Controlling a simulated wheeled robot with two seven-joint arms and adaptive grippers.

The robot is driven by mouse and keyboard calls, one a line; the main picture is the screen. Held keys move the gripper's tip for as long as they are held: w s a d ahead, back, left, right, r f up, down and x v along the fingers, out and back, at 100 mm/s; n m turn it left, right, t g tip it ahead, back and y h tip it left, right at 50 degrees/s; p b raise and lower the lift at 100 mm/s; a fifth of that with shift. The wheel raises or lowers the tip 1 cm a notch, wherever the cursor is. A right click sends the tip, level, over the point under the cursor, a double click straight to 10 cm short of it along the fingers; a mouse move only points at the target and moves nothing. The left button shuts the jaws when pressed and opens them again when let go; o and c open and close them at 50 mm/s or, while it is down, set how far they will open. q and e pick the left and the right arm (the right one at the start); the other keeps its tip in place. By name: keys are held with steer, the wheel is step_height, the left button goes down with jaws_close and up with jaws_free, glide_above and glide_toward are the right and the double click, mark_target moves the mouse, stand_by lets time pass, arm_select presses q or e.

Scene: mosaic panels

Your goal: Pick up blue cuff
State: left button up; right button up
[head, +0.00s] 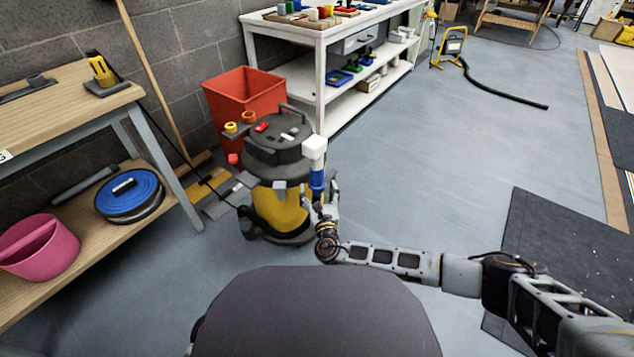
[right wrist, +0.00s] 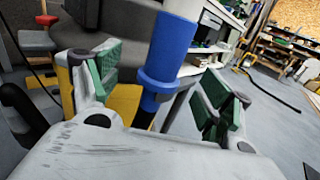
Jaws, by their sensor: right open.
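The blue cuff (head: 317,181) is upright below a white block (head: 314,147), at the right side of a black and yellow vacuum cleaner (head: 278,208). In the right wrist view the cuff (right wrist: 171,45) is a blue cylinder with a wider collar and a darker blue lower part. My right gripper (head: 321,197) is open at the cuff. In the right wrist view its green-padded fingers (right wrist: 163,90) stand on either side of the cuff, with gaps visible. Whether the cuff's lower end is attached is hidden. My left gripper is not in view.
A red bin (head: 245,92) stands behind the vacuum cleaner. A white shelf bench (head: 320,70) is behind it. A wooden workbench (head: 70,92) with a pink bucket (head: 38,250) and blue reel (head: 130,192) is at left. The floor to the right is mostly clear.

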mark_target(318, 183)
steer(key=shift+w, duration=0.15)
steer(key=shift+w+r+b, duration=0.2)
steer(key=shift+w+b, duration=0.8)
steer(key=shift+w, duration=0.4)
steer(key=shift+w+a+b, duration=0.15)
steer(key=shift+w+b, duration=0.3)
steer(key=shift+w, duration=0.55)
steer(key=shift+c, duration=0.3)
steer(key=c, duration=0.9)
steer(key=shift+r, duration=0.1)
steer(key=shift+c, duration=1.1)
